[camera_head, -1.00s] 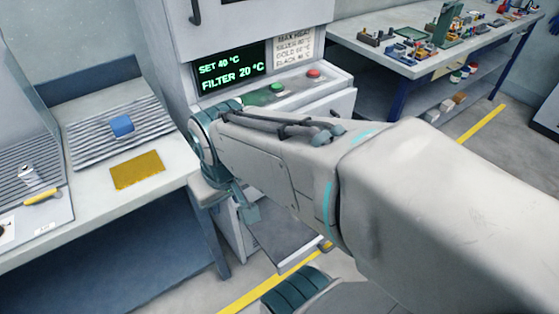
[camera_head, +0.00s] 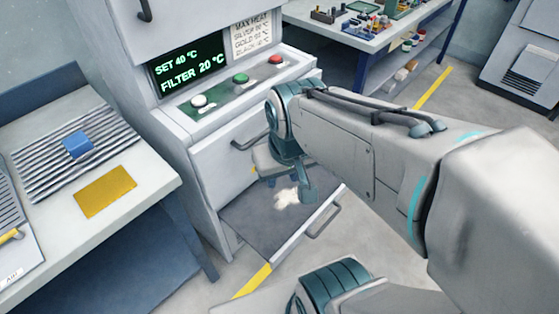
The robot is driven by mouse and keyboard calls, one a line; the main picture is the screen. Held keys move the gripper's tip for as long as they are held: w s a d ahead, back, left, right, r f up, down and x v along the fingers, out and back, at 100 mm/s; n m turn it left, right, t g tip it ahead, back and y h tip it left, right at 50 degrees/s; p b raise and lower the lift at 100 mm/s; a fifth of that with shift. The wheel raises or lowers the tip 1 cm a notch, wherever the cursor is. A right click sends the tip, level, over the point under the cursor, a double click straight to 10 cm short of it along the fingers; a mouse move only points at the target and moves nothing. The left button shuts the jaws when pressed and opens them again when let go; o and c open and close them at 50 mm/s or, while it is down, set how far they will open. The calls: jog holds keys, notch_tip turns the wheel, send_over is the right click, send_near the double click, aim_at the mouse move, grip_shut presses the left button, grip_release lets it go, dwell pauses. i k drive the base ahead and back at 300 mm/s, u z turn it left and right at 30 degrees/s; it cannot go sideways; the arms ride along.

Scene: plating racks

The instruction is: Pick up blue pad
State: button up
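The blue pad (camera_head: 77,145) is a small blue block resting on a grey ribbed rack (camera_head: 40,183) at the left, on the bench. My gripper (camera_head: 276,172) is at the far end of my arm, right of the bench and in front of the machine. It is well apart from the blue pad. Its fingers are small and partly hidden by the wrist, so I cannot tell whether they are open or shut.
A flat yellow-gold plate (camera_head: 105,191) lies on the bench in front of the rack. The machine (camera_head: 215,155) has a lit display and white, green and red buttons. Below, an open drawer (camera_head: 265,222) holds a white patch. A cluttered bench (camera_head: 350,35) stands behind.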

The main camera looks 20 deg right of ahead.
aim_at(78, 145)
jog(key=u, duration=0.05)
jog(key=k, duration=0.35)
jog(key=u, duration=1.2)
jog(key=i, duration=1.35)
jog(key=z, duration=0.4)
